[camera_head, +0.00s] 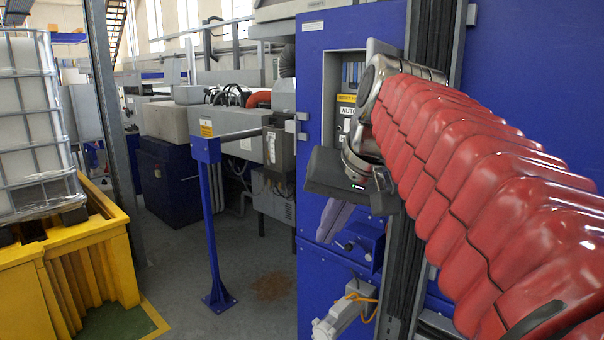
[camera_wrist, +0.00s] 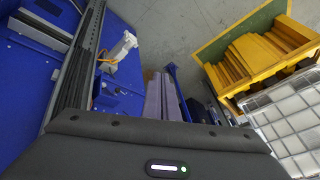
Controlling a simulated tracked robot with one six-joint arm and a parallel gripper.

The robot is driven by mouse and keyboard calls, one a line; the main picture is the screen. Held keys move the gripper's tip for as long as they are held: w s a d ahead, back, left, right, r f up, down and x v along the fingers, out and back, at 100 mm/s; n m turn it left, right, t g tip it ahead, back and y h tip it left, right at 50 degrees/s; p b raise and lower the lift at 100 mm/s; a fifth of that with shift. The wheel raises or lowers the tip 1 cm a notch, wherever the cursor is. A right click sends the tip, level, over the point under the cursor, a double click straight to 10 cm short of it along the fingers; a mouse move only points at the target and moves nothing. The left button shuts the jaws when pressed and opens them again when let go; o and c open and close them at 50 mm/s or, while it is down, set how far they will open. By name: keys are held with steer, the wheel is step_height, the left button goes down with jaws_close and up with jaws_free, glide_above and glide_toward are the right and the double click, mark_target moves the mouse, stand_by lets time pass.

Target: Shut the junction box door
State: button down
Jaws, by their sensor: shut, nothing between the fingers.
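The junction box (camera_head: 330,85) is a grey-framed recess in the blue cabinet, with its inside and labels showing. A grey panel (camera_head: 379,48) stands out at its upper right and looks like the open door; my red arm hides most of it. My gripper (camera_head: 326,232) is in front of the cabinet, its dark body just below and in front of the box and its purple-grey fingers pointing down. In the wrist view the fingers (camera_wrist: 160,78) lie together, with nothing between them. The box and door cannot be made out in the wrist view.
A blue bracket with a small handle (camera_head: 358,243) and a whitish fitting with an orange cable (camera_head: 345,312) are below my gripper. A blue post (camera_head: 213,225) stands to the left. A yellow bund (camera_head: 65,270) with a caged tank is further left. The floor between is mostly clear.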

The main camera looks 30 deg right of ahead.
steer(key=s+d+r+m+t, duration=0.1)
steer(key=s+d+r+m, duration=0.2)
steer(key=d+r, duration=1)
steer(key=s+d, duration=0.1)
steer(key=s, duration=0.2)
steer(key=shift+s+d+r+m+h, duration=0.4)
steer(key=shift+f, duration=0.1)
steer(key=w+a+f, duration=0.1)
steer(key=w+f, duration=0.6)
steer(key=w, duration=0.2)
steer(key=shift+w+a+f, duration=0.2)
steer(key=shift+a+f, duration=0.05)
steer(key=shift+f, duration=0.15)
